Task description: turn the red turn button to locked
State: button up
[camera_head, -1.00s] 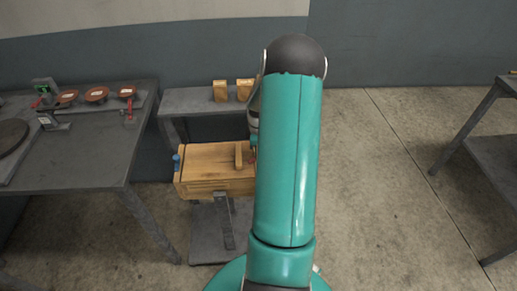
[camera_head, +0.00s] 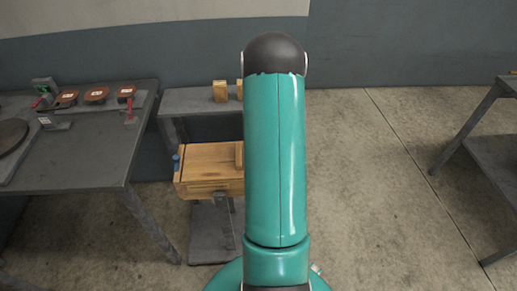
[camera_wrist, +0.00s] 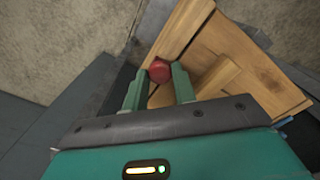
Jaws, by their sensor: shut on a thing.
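In the wrist view my gripper (camera_wrist: 159,84) has its two green fingers on either side of the red turn button (camera_wrist: 160,70), shut on it. The button's round red top shows between and just beyond the fingertips. It sits at the end of a wooden box (camera_wrist: 245,65); whether it stands at locked cannot be told. In the head view the wooden box (camera_head: 212,163) rests on a grey stand (camera_head: 210,235), its right end hidden by my teal arm. The button and my gripper are hidden there too. A blue knob (camera_head: 177,162) is at the box's left end.
A grey table (camera_head: 85,160) on the left bears red-handled fixtures (camera_head: 96,94). A low grey bench (camera_head: 190,101) behind the box holds small wooden blocks (camera_head: 220,91). Another grey table (camera_head: 490,150) stands at the far right. The floor between is clear.

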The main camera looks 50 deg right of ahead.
dwell(0.3)
jog(key=o, duration=1)
notch_tip(320, 180, up, 14)
jog(key=shift+f, duration=0.1)
